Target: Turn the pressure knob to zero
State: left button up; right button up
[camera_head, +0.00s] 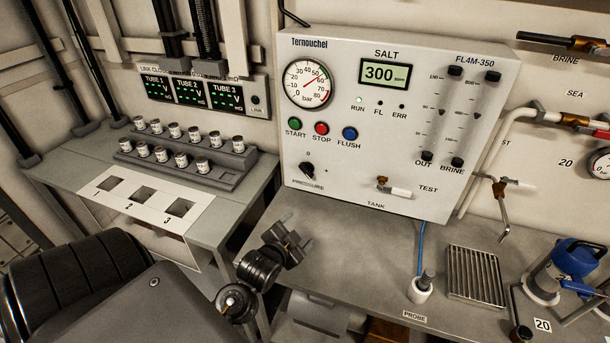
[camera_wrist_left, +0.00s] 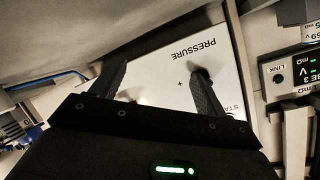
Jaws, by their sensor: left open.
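The black pressure knob (camera_head: 307,170) is at the lower left of the white control panel (camera_head: 345,135), above the PRESSURE label. In the left wrist view the PRESSURE label (camera_wrist_left: 194,50) appears upside down, and a dark knob (camera_wrist_left: 199,73) shows beside the right-hand finger, partly hidden by it. My left gripper (camera_head: 288,243) is below and in front of the panel in the head view, apart from the knob. Its two fingers are spread and empty in the left wrist view (camera_wrist_left: 156,72). The round pressure gauge (camera_head: 308,83) has its needle pointing to the upper right. My right gripper is not seen.
Green, red and blue buttons (camera_head: 321,128) sit above the knob. A probe in a white holder (camera_head: 422,287) and a metal grate (camera_head: 474,275) are on the bench. A vial rack (camera_head: 185,160) stands left.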

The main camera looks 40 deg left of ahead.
aim_at(306, 173)
pick_arm(q)
jog(key=w+a+r+t+y, duration=0.1)
jog(key=w+a+r, duration=0.1)
jog(key=w+a, duration=0.1)
jog(key=w+a+r+t+p, duration=0.1)
jog(key=w+a+r, duration=0.1)
jog(key=w, duration=0.3)
jog(key=w+a+r+m+t+y+p, duration=0.1)
jog(key=w+a+r, duration=0.1)
jog(key=w, duration=0.3)
jog(key=shift+a+r+y, duration=0.15)
jog(key=shift+a+r, duration=0.05)
jog(key=shift+a, duration=0.25)
jog(key=shift+a+r+y, duration=0.15)
jog(key=shift+a, duration=0.3)
jog(key=shift+w+a+f, duration=0.1)
jog(key=shift+w+a, duration=0.1)
jog(key=shift+w, duration=0.4)
jog(key=shift+c, duration=0.3)
jog(key=c, duration=0.9)
